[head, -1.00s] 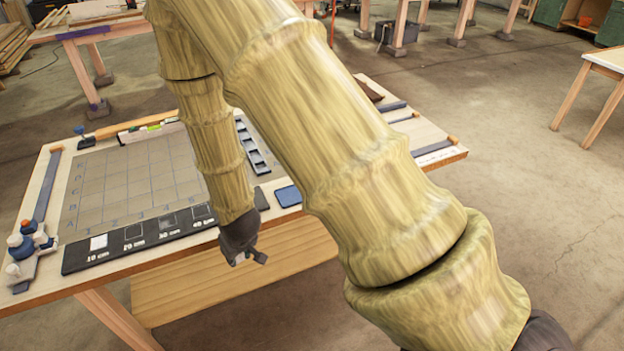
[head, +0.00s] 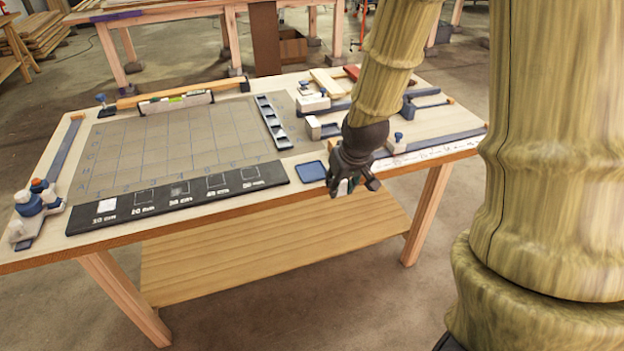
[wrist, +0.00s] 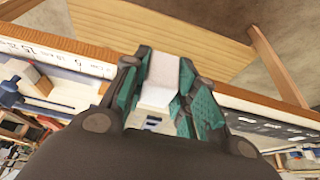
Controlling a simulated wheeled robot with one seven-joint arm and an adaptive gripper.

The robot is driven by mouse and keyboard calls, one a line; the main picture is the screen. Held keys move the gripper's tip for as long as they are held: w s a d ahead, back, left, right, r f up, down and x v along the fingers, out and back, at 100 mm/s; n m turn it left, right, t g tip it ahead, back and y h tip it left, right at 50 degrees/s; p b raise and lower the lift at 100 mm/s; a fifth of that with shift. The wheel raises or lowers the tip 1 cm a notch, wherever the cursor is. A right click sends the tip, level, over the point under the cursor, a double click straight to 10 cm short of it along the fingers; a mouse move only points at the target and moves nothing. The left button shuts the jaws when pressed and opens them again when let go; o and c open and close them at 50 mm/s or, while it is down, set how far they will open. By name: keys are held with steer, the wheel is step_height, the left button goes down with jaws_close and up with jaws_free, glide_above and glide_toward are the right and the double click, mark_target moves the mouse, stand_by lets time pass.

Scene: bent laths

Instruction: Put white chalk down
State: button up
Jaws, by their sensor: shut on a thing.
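My gripper (head: 355,184) is at the front edge of the workbench (head: 240,210), just right of a small blue tray (head: 311,172). In the wrist view its green-padded fingers (wrist: 163,85) are shut on the white chalk (wrist: 158,82), a pale block standing between them. In the head view the chalk is mostly hidden by the dark fingers. Beyond the fingertips the wrist view shows the lower wooden shelf (wrist: 170,32), so the chalk is over or just past the bench edge, apart from the tray.
A black strip with marked squares (head: 180,196) lies along the front edge, beside a gridded mat (head: 170,150). A slotted rack (head: 273,122) stands behind the tray. Blue-and-white clamps (head: 322,128) and laths crowd the right side.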

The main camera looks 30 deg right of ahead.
steer(key=shift+s+d, duration=0.15)
steer(key=shift+d, duration=0.1)
steer(key=shift+w+d, duration=0.1)
steer(key=shift+w, duration=0.1)
steer(key=p, duration=0.3)
glide_above(311, 169)
steer(key=s, duration=0.2)
steer(key=shift+w+a+f, duration=0.2)
steer(key=shift+a+f, duration=0.05)
steer(key=shift+f, duration=2.3)
